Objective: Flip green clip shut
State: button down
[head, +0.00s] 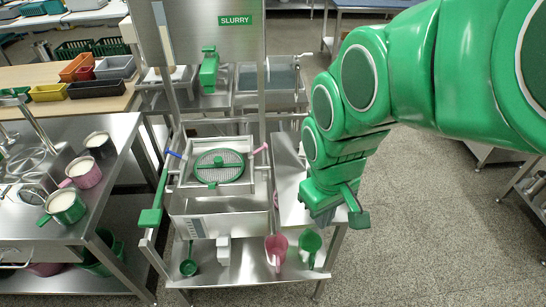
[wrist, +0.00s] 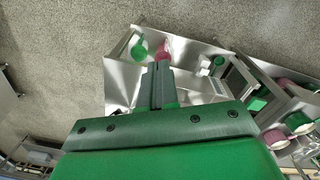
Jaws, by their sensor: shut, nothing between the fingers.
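The steel mill frame (head: 222,223) stands in the middle of the head view, with a round green mesh disc (head: 204,171) in its upper tray. A blue clip (head: 174,154) sticks out at the tray's left and a pink clip (head: 261,149) at its right. I cannot make out a green clip for certain; my arm and gripper cover part of the frame's right side. My gripper (head: 322,216) points down at the right of the frame, shut and empty. Its closed fingers (wrist: 160,70) show in the wrist view over the frame's steel surfaces.
A green lever pad (head: 150,217) juts out at the frame's left. A pink scoop (head: 276,248) and a green scoop (head: 310,243) stand on the lower shelf. The left steel table (head: 112,180) holds several mugs. The floor (head: 430,240) at right is clear.

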jog(key=w+a+f+n+t+y, duration=0.1)
jog(key=w+a+f+n+y, duration=0.1)
jog(key=w+a+n, duration=0.4)
jog(key=w+a+f+n+t+y, duration=0.1)
jog(key=w+a+n+t+y, duration=0.1)
jog(key=w+a+n, duration=0.4)
jog(key=w+a, duration=0.4)
jog(key=a, duration=0.6)
jog(key=shift+w+a+f, duration=0.15)
jog(key=shift+a+f, duration=0.1)
jog(key=shift+f, duration=0.1)
jog(key=shift+f, duration=0.1)
jog(key=w+x, duration=0.2)
jog(key=x, duration=1.1)
jog(key=shift+w+d+r, duration=0.35)
jog(key=shift+w+d, duration=0.05)
jog(key=shift+d, duration=0.05)
